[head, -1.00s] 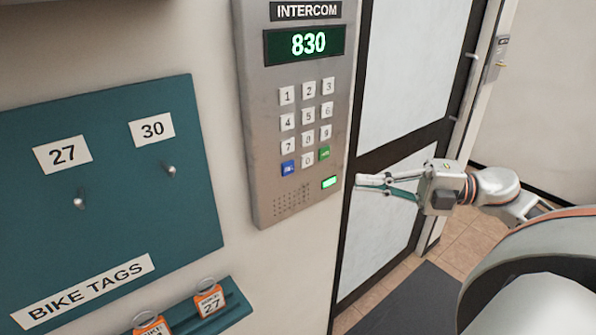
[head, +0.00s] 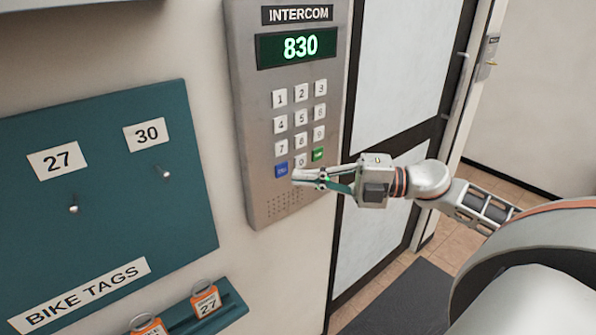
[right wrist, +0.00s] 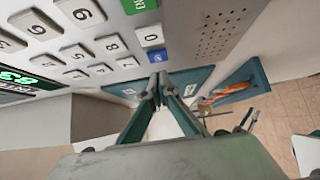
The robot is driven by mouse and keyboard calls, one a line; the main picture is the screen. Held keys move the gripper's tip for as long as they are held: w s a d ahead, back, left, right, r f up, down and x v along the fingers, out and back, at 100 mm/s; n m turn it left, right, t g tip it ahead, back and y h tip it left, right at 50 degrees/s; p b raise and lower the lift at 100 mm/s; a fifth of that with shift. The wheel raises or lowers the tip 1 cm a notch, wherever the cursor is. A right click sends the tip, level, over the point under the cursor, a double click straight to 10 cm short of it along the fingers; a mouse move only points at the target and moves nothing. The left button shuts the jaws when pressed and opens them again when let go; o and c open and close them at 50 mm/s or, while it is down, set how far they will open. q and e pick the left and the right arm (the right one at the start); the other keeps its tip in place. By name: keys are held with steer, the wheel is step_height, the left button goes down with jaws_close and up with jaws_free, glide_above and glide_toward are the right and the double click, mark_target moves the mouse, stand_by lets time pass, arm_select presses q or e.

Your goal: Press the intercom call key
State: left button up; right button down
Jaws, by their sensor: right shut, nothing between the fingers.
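The grey intercom panel (head: 262,130) is on the wall with a lit green display (head: 300,47) reading 830. Below it are white number keys, a blue key (head: 281,170) at lower left and a green key (head: 318,154) at lower right; their labels are too small to read surely. My left gripper is not in view.
A teal board (head: 105,195) with hooks labelled 27 and 30 is left of the panel. Orange tags sit on a teal ledge (head: 232,308) below. A framed door (head: 400,80) is at right, with a dark mat (head: 400,300) on the floor.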

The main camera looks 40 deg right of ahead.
mark_target(281, 169)
steer(key=shift+w, duration=1.2)
steer(key=shift+w, duration=0.1)
